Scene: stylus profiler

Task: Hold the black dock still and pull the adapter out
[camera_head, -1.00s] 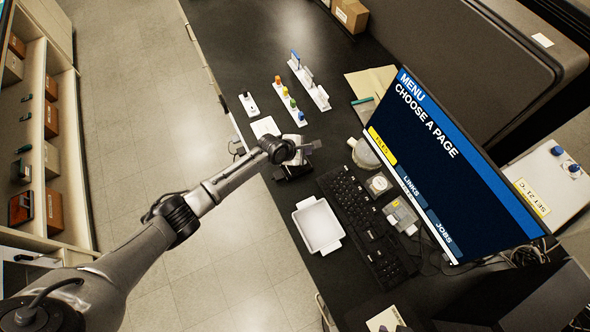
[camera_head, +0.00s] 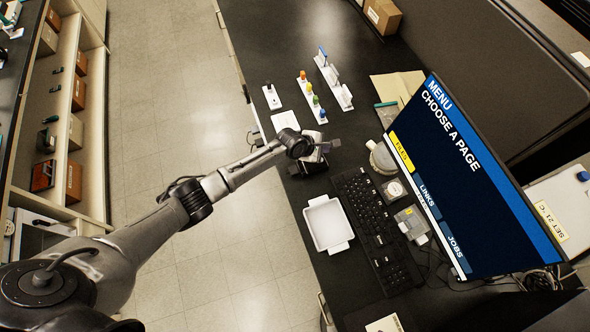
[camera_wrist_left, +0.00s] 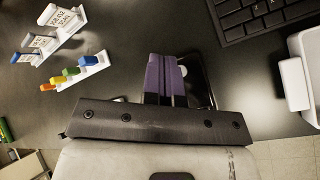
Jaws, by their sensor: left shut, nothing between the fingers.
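My left gripper (camera_head: 328,147) is over the black desk, left of the keyboard. In the left wrist view its purple fingers (camera_wrist_left: 165,78) are together with nothing between them. A dark, glossy block (camera_wrist_left: 200,82), probably the black dock, lies just beside and partly behind the fingers. In the head view the dark block (camera_head: 308,168) shows under the gripper, mostly covered by it. I cannot tell whether the fingers touch it. I cannot make out the adapter. My right gripper is not in view.
A white tray (camera_head: 328,225) and a black keyboard (camera_head: 372,225) lie near the gripper. A rack of coloured pegs (camera_head: 312,100) and a white stand (camera_head: 335,85) are further back. The large monitor (camera_head: 465,180) stands on the right. Bare desk (camera_head: 285,50) is at the back.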

